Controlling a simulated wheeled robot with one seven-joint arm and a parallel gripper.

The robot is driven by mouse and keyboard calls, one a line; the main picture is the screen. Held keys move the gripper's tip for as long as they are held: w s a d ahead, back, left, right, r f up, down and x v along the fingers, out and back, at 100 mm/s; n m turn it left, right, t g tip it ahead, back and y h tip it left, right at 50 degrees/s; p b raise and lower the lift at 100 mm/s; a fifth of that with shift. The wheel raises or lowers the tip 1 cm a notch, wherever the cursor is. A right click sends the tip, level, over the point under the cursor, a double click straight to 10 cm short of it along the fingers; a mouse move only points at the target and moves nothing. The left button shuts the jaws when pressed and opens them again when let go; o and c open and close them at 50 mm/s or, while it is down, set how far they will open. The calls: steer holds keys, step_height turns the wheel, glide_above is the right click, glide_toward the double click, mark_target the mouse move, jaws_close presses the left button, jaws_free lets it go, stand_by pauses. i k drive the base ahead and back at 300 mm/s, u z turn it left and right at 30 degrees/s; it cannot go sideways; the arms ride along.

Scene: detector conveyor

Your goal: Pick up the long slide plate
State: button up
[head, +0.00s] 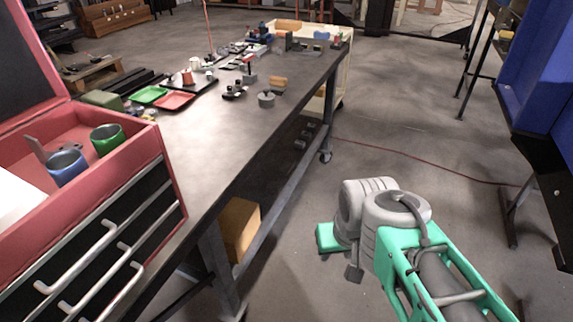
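I cannot make out for sure which of the small parts is the long slide plate. Several small parts lie on the long dark workbench (205,140), mostly towards its far end, and they are too small to tell apart. My arm, green and grey, is at the lower right, over open floor and apart from the bench. The fingers of my gripper are not visible; the arm's joints are all that show there.
A red tool chest (165,165) with a blue cup (66,168) and a green cup (107,140) stands at the near left. Green (148,95) and red (174,101) trays lie on the bench. A blue cabinet (535,85) is at right. Floor between is open, crossed by a red cable.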

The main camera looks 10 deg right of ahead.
mark_target(285, 167)
steer(key=z, duration=1)
steer(key=i, duration=3.95)
steer(key=u, duration=4.5)
